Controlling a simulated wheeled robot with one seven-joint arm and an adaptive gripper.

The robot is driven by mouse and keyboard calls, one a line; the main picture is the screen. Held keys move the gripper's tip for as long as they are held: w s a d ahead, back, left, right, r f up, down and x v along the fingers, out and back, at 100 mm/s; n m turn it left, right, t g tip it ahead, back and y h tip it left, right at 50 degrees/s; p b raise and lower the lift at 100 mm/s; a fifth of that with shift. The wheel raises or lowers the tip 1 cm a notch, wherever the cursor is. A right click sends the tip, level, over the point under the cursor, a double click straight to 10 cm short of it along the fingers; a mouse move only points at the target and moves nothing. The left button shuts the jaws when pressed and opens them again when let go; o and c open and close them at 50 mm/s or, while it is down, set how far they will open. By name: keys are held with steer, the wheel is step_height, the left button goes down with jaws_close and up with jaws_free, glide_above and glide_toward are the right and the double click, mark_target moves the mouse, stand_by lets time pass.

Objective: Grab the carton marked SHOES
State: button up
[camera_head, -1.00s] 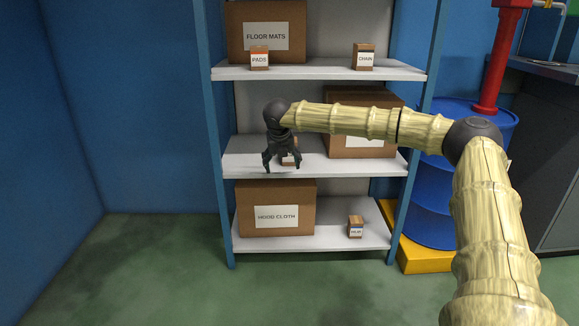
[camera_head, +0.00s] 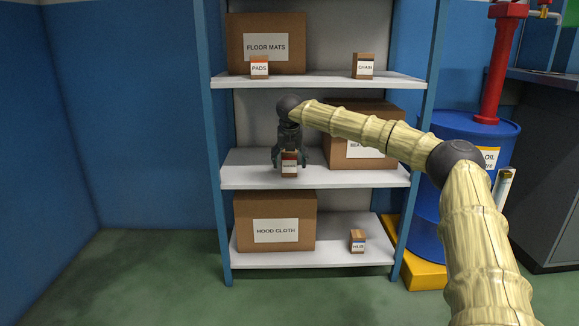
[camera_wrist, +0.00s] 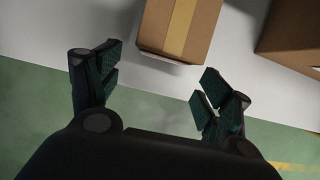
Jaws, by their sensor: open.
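The small brown carton (camera_head: 289,165) on the middle shelf has a white label that seems to read SHOES, though the print is tiny. My gripper (camera_head: 290,158) is open around or just above this carton in the head view; its fingers show on both sides. In the wrist view the open gripper (camera_wrist: 158,80) has the taped top of a carton (camera_wrist: 180,28) ahead of its fingertips, between their lines. The carton stands upright on the shelf, and no finger is seen touching it.
A large carton (camera_head: 350,157) stands right of it on the middle shelf (camera_head: 225,172), partly behind my arm. FLOOR MATS (camera_head: 265,30), PADS (camera_head: 260,66) and CHAIN (camera_head: 364,67) cartons are above. Blue posts (camera_head: 212,150) flank the shelves.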

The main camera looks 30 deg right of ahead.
mark_target(289, 156)
steer(key=w+b, duration=0.1)
steer(key=w+d+b, duration=0.2)
steer(key=w, duration=0.1)
steer(key=shift+w+d+f, duration=0.1)
steer(key=shift+d+f, duration=0.1)
steer(key=shift+d, duration=0.05)
steer(key=shift+w+d+f+b, duration=0.1)
steer(key=shift+f+b, duration=0.35)
steer(key=shift+r, duration=0.1)
steer(key=c, duration=1.5)
steer(key=shift+r+p, duration=0.3)
steer(key=shift+p, duration=0.25)
steer(key=shift+c, duration=0.2)
